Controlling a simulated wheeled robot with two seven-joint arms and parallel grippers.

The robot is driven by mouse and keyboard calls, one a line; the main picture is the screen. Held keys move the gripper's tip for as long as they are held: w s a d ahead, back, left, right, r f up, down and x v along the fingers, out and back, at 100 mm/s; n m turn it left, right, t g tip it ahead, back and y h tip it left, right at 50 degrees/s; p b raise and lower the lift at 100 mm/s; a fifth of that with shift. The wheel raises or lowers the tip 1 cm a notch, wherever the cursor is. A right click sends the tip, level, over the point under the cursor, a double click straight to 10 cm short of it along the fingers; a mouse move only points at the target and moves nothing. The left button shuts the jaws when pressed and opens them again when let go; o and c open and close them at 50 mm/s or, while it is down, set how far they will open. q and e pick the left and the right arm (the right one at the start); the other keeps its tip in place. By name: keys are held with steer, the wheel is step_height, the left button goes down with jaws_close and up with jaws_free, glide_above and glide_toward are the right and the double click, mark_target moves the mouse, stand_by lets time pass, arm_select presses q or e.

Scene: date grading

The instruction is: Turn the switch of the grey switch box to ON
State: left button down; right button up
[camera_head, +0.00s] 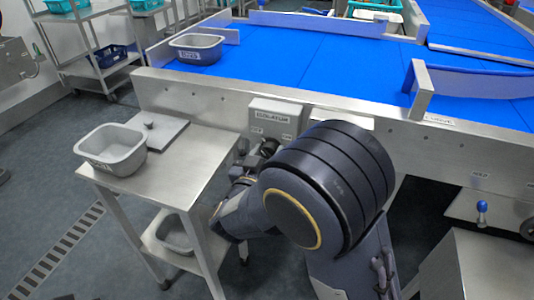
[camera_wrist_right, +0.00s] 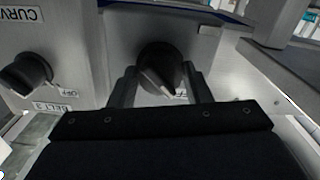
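The grey switch box (camera_head: 275,116), marked ISOLATOR, is fixed to the conveyor's side frame in the head view. Its lower part is hidden behind my right arm. In the right wrist view a black rotary knob (camera_wrist_right: 160,70) with a pale pointer mark sits on a grey face; the mark slants down to the right. My right gripper (camera_wrist_right: 161,88) is open, with one finger on each side of this knob; I cannot tell whether they touch it. The label near the knob's lower right is mostly hidden. My left gripper is not in view.
A second black knob (camera_wrist_right: 26,74), with OFF and BELT 3 labels, is close on the left. A steel table (camera_head: 178,172) with a grey tub (camera_head: 112,150) stands left of my arm. The blue belt (camera_head: 290,65) lies behind the frame.

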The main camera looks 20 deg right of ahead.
steer(key=c, duration=0.5)
steer(key=shift+c, duration=0.2)
steer(key=shift+m, duration=0.4)
steer(key=m+b, duration=0.2)
steer(key=m, duration=0.2)
steer(key=shift+d+f, duration=0.1)
steer(key=shift+f, duration=0.05)
steer(key=m+b, duration=0.2)
steer(key=m, duration=0.1)
steer(key=shift+f+m, duration=0.1)
steer(key=shift+m, duration=0.2)
steer(key=m+b, duration=0.5)
steer(key=m, duration=0.1)
steer(key=shift+s+f, duration=0.1)
steer(key=shift+m+b, duration=1.7)
steer(key=shift+m, duration=0.1)
